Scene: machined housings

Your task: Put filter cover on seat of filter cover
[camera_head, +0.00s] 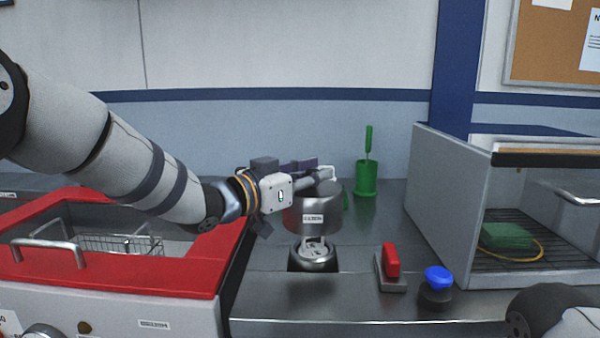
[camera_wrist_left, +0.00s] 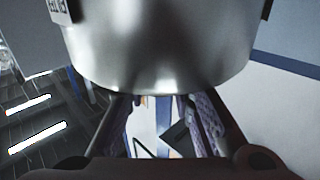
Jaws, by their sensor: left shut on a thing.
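The filter cover is a metal cylinder with a white label (camera_head: 306,219). In the head view it hangs upright above the counter, and its round wall fills the top of the left wrist view (camera_wrist_left: 160,50). My left gripper (camera_head: 324,175) is shut on it at its top; the exact grip is partly hidden. The seat of the filter cover (camera_head: 313,257) is a round metal fitting on the counter, directly below the cover in the picture. The cover hides part of the seat's top, and I cannot tell the gap between them. My right gripper is out of view.
A red-rimmed basin with a wire basket (camera_head: 190,285) is at left. A green holder with a brush (camera_head: 366,178) stands behind. A red-handled part (camera_head: 391,262) and a blue-topped knob (camera_head: 438,280) are right of the seat. A grey open cabinet (camera_head: 448,205) is at right.

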